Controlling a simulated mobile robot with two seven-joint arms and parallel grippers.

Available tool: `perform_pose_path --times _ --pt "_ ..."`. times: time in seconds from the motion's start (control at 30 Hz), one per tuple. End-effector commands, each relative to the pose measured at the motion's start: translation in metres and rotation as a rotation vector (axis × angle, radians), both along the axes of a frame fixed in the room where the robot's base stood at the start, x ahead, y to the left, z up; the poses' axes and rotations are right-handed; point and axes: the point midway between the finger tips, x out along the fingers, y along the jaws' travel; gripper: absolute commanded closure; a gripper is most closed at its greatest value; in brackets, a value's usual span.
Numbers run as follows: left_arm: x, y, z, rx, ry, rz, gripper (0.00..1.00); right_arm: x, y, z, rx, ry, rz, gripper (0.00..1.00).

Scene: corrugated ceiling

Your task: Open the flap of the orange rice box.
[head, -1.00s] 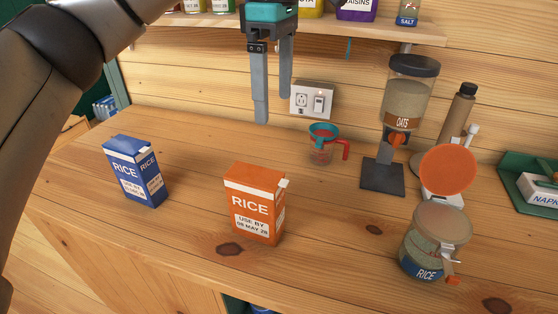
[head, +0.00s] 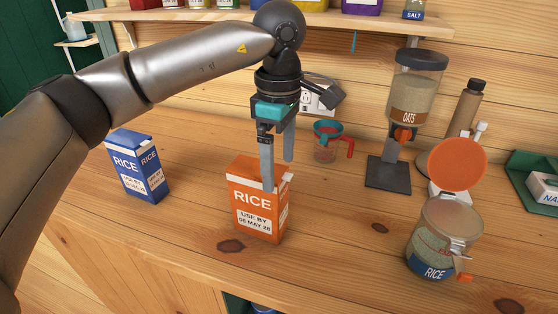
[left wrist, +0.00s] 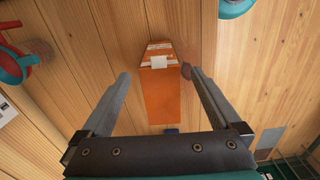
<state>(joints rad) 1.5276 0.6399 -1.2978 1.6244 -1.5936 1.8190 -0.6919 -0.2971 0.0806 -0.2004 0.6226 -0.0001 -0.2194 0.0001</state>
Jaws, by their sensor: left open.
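The orange rice box (head: 258,215) stands upright on the wooden counter. A white tab shows at its top right edge, and in the left wrist view the box (left wrist: 160,98) has a white tab (left wrist: 158,62) near its far end. I cannot clearly tell how far the flap is lifted. My left gripper (head: 278,175) points down at the top of the box, its near finger overlapping the top in the head view. In the left wrist view its fingers (left wrist: 157,74) are spread wide, one on each side of the box, with nothing held. My right gripper is not in view.
A blue rice box (head: 138,168) stands to the left. A red measuring cup with a teal funnel (head: 326,142) stands behind, with an oats dispenser (head: 408,95) further right. A glass rice jar (head: 440,235) with an open orange lid stands at the right. The front counter is clear.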

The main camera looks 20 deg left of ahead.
Motion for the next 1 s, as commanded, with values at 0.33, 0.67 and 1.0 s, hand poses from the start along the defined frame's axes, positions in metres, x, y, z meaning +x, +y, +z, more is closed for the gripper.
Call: perform_pose_path --times 0.33,0.67,1.0 --pt "0.0 0.0002 0.0003 0.0 0.001 0.0 0.25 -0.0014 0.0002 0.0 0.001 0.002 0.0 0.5" --pt "0.0 0.0001 0.0005 0.0 0.0 0.0 0.62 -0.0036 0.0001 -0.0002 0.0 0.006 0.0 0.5" --pt "0.0 0.0001 0.0006 0.0 0.0 0.0 1.0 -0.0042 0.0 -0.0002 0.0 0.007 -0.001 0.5"
